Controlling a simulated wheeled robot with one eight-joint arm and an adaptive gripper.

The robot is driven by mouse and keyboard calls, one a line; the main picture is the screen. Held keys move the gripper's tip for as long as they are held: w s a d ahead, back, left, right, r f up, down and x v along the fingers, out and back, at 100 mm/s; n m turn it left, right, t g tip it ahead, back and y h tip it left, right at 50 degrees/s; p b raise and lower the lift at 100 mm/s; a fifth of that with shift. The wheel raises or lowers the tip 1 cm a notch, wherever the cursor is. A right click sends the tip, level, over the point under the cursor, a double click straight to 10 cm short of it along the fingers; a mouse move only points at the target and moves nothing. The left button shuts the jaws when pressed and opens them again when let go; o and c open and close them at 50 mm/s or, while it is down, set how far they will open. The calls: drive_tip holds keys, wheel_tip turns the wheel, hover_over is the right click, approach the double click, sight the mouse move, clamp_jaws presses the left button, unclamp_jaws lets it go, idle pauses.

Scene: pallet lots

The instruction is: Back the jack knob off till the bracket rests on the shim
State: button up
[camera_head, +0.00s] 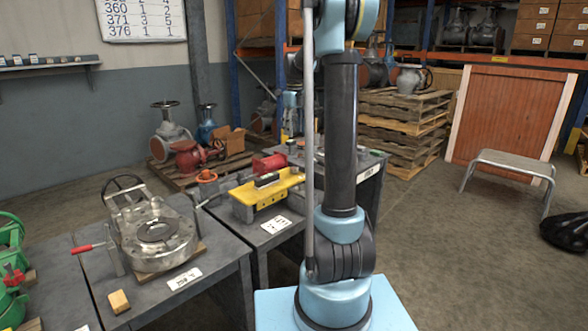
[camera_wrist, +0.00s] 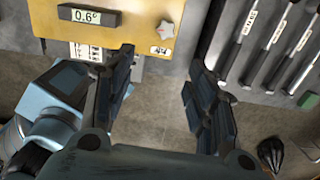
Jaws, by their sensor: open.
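A yellow bracket-like piece (camera_head: 247,196) sits on the farther bench. Its yellow surface (camera_wrist: 130,45) fills the top left of the wrist view. A dark digital level (camera_wrist: 118,19) reading 0.6° lies on it, also visible in the head view (camera_head: 266,180). A pale star-shaped knob (camera_wrist: 165,30), apparently the jack knob, is at the yellow piece's right end above a "42" tag. My gripper (camera_wrist: 160,60) is open and empty, its fingertips below the knob and apart from it. I cannot make out the shim or any gap under the bracket.
Slim bar-like tools (camera_wrist: 262,45) with labels and a green block (camera_wrist: 308,99) lie right of my gripper. A flanged valve (camera_head: 158,235) sits on the nearer bench (camera_head: 215,285). A step stool (camera_head: 510,165) stands on open floor.

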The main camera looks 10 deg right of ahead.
drive_tip(key=w+m, duration=0.1)
drive_tip(key=w, duration=0.1)
approach(295, 168)
wheel_tip(295, 168, down, 9)
drive_tip(key=shift+w+r, duration=0.1)
drive_tip(key=shift+w, duration=0.1)
idle(0.4)
drive_tip(key=c, duration=1)
